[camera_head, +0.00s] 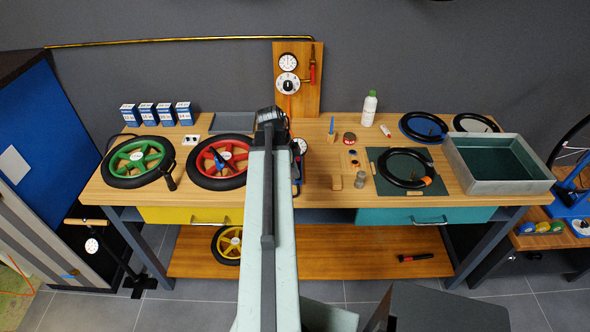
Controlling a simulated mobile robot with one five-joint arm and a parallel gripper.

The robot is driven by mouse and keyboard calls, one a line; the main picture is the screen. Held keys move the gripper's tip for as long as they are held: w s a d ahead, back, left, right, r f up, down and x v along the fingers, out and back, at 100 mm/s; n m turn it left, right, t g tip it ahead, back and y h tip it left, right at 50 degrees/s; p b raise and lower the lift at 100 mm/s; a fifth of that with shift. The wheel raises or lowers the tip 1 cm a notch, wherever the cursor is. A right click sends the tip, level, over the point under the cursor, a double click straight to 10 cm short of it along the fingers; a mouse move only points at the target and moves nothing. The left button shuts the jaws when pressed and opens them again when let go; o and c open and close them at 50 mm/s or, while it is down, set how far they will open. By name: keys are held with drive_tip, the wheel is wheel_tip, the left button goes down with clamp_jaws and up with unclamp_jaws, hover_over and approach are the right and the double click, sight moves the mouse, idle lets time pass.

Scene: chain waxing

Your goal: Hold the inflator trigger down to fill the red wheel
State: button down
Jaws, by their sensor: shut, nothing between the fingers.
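The red wheel (206,160) with its black tyre lies flat on the workbench, left of my arm. A blue piece (220,160) and a pale round patch show on it. A small round gauge (299,146) with a dark body below it shows just right of my arm; it looks like part of the inflator, but the trigger cannot be made out. My pale arm link reaches up the middle and ends in a dark joint over the bench. My gripper is hidden behind it, so its contact with the inflator cannot be told.
A green wheel (137,160) lies at the bench's left. A board (297,80) with gauges stands behind. Right are a black tyre (406,167) on a dark mat, a grey bin (497,178) and a white bottle (369,108). A yellow wheel (229,244) sits on the lower shelf.

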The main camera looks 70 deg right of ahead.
drive_tip(key=shift+r+p, duration=0.8)
drive_tip(key=shift+r+p, duration=0.5)
drive_tip(key=shift+p, duration=0.05)
drive_tip(key=d+p+v, duration=0.2)
drive_tip(key=p+v, duration=1)
drive_tip(key=shift+a+r, duration=0.45)
drive_tip(key=shift+r, duration=0.05)
drive_tip(key=shift+s, duration=0.1)
